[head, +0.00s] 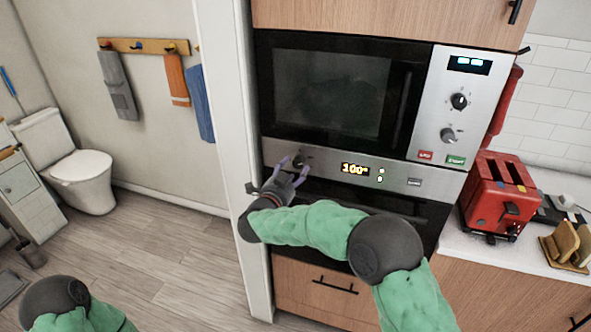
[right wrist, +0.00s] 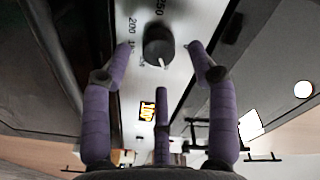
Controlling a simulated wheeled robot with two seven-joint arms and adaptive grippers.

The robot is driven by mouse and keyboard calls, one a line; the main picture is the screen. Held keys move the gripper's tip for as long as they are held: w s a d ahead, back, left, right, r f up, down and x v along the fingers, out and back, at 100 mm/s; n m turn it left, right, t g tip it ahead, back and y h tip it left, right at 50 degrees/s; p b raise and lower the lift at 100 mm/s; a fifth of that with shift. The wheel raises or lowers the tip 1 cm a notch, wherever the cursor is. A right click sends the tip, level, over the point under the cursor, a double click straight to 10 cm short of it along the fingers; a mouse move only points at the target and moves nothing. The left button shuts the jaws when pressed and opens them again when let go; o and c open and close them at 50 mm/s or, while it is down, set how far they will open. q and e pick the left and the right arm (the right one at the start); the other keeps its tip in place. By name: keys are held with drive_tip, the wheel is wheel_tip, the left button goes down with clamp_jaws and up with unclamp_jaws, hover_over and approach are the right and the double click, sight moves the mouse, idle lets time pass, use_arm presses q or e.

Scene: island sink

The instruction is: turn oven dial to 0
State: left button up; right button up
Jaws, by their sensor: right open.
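The oven dial (right wrist: 158,46) is a round black knob with a white pointer mark, on the oven's silver panel. Numbers such as 200 and 250 are printed around it. In the head view the dial (head: 299,162) is partly covered by my right gripper (head: 286,171). The right gripper is open, its purple fingers reaching to the panel. In the right wrist view the right gripper (right wrist: 161,54) has fingers on either side of the dial, with gaps to it, and a third finger below. The oven display (head: 354,169) reads 100°. My left gripper is out of view.
A microwave (head: 335,95) with two knobs sits above the oven panel. A red toaster (head: 500,195) and a toast rack (head: 565,248) stand on the counter at right. A white wall edge (head: 228,120) stands close left of the oven. The floor (head: 150,240) at left is open.

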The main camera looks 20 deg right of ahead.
sight(299, 163)
drive_tip(key=shift+x, duration=1.3)
drive_tip(key=shift+c, duration=0.3)
drive_tip(key=c, duration=1.1)
drive_tip(key=shift+r, duration=0.15)
